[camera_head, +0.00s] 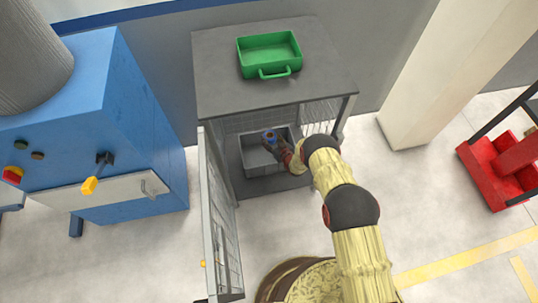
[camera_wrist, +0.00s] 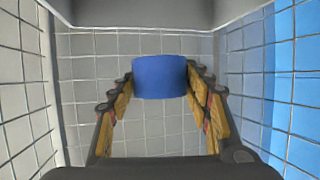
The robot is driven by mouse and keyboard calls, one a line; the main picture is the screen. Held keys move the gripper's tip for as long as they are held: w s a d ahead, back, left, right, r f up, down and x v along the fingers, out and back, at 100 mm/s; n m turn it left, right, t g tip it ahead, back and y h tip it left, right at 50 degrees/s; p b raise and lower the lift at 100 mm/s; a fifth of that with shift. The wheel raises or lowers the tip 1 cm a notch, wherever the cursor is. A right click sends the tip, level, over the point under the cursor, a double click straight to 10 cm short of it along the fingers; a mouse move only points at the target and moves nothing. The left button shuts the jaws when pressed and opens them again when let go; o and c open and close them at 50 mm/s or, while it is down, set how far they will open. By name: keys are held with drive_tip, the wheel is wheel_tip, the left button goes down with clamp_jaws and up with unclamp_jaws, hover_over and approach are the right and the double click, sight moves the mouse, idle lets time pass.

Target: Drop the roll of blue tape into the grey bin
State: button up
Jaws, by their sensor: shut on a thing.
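The roll of blue tape (camera_head: 269,135) is between the fingers of my gripper (camera_head: 274,145), inside the open cabinet. In the wrist view the blue roll (camera_wrist: 160,78) is gripped near the fingertips, with a finger (camera_wrist: 160,88) on each side. The grey bin (camera_head: 252,160) stands on the cabinet floor. In the head view the gripper and tape overlap the bin's back part and appear above it. The arm hides the bin's right side. The exact height of the tape over the bin cannot be told.
The cabinet (camera_head: 215,90) has mesh walls, and its door (camera_head: 222,215) stands open at the left. A green tray (camera_head: 268,68) sits on top. A blue machine (camera_head: 90,120) stands left, a pillar (camera_head: 430,80) right, and a red rack (camera_head: 500,165) farther right.

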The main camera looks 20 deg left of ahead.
drive_tip(key=shift+f+b, duration=1.15)
drive_tip(key=shift+f, duration=0.9)
drive_tip(key=o, duration=1.3)
drive_tip(key=shift+d, duration=0.1)
drive_tip(key=v, duration=1.2)
drive_tip(key=shift+f, duration=0.1)
